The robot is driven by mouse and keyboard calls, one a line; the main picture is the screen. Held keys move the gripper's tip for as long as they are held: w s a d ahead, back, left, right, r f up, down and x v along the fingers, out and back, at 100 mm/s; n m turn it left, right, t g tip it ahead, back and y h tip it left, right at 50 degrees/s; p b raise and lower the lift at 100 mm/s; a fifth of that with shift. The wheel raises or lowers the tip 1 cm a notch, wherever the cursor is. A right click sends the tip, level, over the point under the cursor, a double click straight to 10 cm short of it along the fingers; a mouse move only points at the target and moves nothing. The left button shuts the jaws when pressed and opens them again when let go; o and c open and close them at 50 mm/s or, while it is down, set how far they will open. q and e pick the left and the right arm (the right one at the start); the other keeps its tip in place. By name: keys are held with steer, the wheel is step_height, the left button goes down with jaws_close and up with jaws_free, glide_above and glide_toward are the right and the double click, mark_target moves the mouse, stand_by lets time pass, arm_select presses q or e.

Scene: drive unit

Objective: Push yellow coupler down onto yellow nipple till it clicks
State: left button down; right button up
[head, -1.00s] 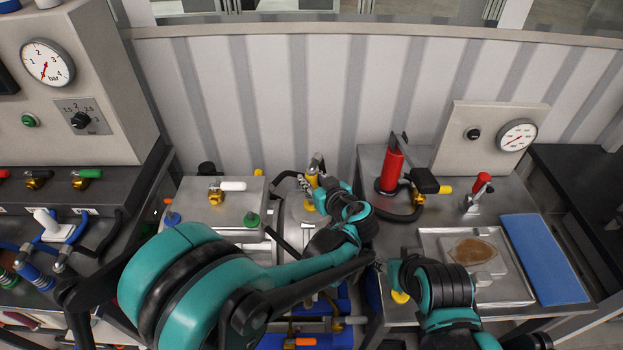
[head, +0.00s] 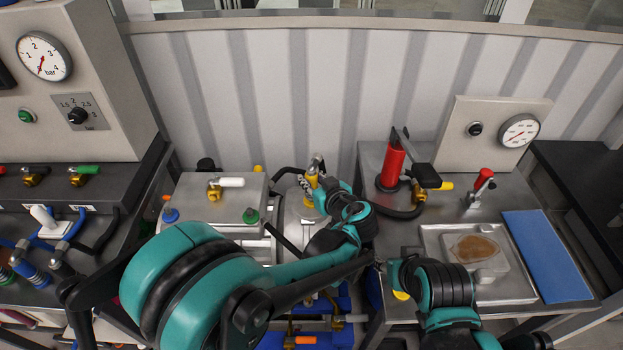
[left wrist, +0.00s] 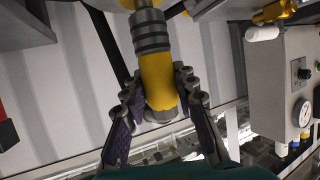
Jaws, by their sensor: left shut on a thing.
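The yellow coupler (head: 311,177) stands roughly upright over the metal unit in the middle of the head view. In the left wrist view the yellow coupler (left wrist: 158,82) is a yellow sleeve with a dark grey ringed section at one end. My left gripper (left wrist: 153,88) has one finger on each side of the sleeve and is shut on it. In the head view my left gripper (head: 322,196) is at the coupler's right side, partly covered by its own wrist. I cannot clearly make out the yellow nipple or its contact with the coupler.
A box with a white-handled valve (head: 226,183) and a green knob (head: 250,215) stands left of the coupler. A red cylinder (head: 391,163) stands on the right bench, near a metal tray (head: 433,243) and a blue mat (head: 545,254). A ribbed wall (head: 300,90) is behind.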

arm_select(q)
steer(key=shift+f, duration=0.35)
steer(key=shift+f+b, duration=0.4)
steer(key=shift+b, duration=0.2)
stand_by(0.3)
steer(key=c, duration=1.1)
jaws_free()
steer(key=v, duration=0.8)
steer(key=shift+s+d, duration=0.1)
steer(key=shift+s, duration=0.05)
